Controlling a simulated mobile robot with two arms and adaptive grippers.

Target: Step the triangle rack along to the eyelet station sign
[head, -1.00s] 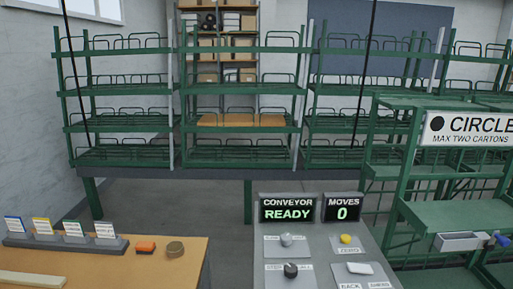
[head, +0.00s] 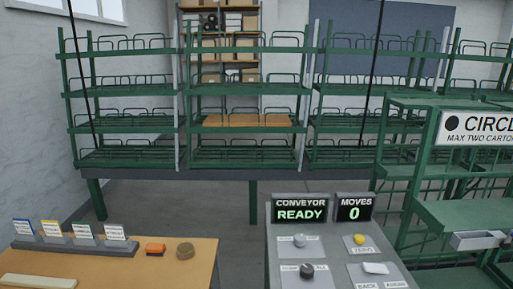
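No triangle rack and no eyelet station sign can be made out. Several green racks stand in a row at the back; the left one (head: 125,92) and the middle one (head: 245,135) show most fully. A nearer green rack (head: 425,180) at the right carries a sign (head: 478,127) with a black dot, reading "CIRCL", cut off by the frame edge, and "MAX TWO CARTO". A control panel (head: 335,245) has a display (head: 300,209) reading "CONVEYOR READY" and another (head: 354,208) reading "MOVES 0". Neither gripper is in view.
A wooden table (head: 130,265) at the lower left holds a card holder (head: 75,243), an orange block (head: 154,249) and a brown round item (head: 185,251). A grey tray (head: 477,240) sits on the right rack. Bare floor (head: 190,205) lies between table, panel and back racks.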

